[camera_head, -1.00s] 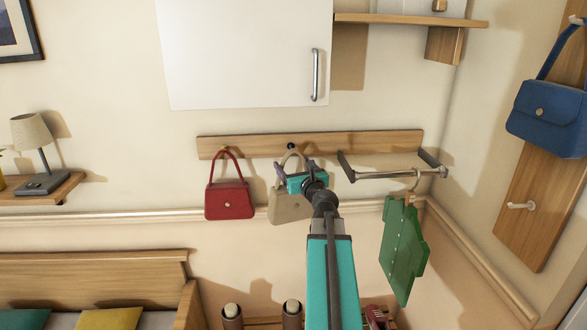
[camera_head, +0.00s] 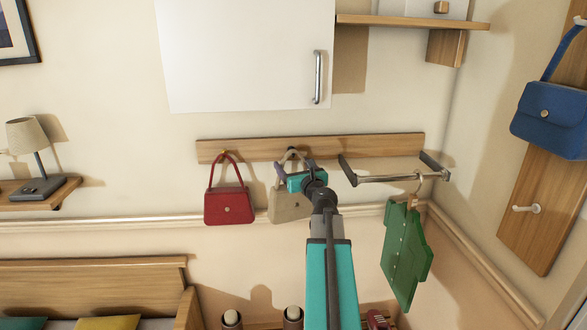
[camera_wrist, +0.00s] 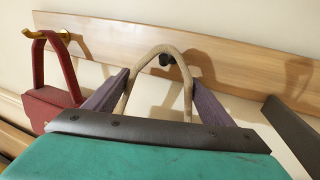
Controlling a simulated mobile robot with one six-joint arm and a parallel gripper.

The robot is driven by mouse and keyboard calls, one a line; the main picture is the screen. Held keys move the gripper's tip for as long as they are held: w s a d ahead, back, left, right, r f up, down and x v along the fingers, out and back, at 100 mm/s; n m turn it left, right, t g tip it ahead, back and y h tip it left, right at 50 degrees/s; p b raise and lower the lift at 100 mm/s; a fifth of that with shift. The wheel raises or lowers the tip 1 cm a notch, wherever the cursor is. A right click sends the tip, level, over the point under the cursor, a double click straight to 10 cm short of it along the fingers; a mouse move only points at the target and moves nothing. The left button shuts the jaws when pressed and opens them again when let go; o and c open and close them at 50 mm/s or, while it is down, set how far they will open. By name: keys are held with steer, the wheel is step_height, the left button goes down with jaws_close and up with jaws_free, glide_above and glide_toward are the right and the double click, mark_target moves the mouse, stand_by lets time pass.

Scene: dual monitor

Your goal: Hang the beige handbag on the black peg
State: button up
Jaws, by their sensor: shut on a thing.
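The beige handbag (camera_head: 286,205) hangs upright in front of the wall board, partly hidden by my gripper (camera_head: 294,168). My gripper is shut on its handle; the purple fingers stand on either side of the handle (camera_wrist: 150,66) in the wrist view. The black peg (camera_wrist: 167,60) on the wooden board shows just under the top of the handle loop. I cannot tell whether the handle is around the peg or still in front of it. In the head view the peg (camera_head: 291,149) is at the top of the handle. The bag's body is hidden in the wrist view.
A red handbag (camera_head: 229,205) hangs on a gold peg (camera_wrist: 62,35) just to the left. A metal rail (camera_head: 395,178) with a green garment (camera_head: 405,250) is to the right. A white cabinet (camera_head: 245,50) is above. A blue handbag (camera_head: 550,120) hangs far right.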

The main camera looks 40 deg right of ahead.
steer(key=shift+w+d, duration=0.4)
steer(key=shift+w+d+f+b, duration=0.1)
steer(key=shift+w+f+b, duration=0.15)
steer(key=shift+w+b, duration=0.15)
steer(key=shift+d+f, duration=0.1)
steer(key=shift+f, duration=0.1)
stand_by(0.4)
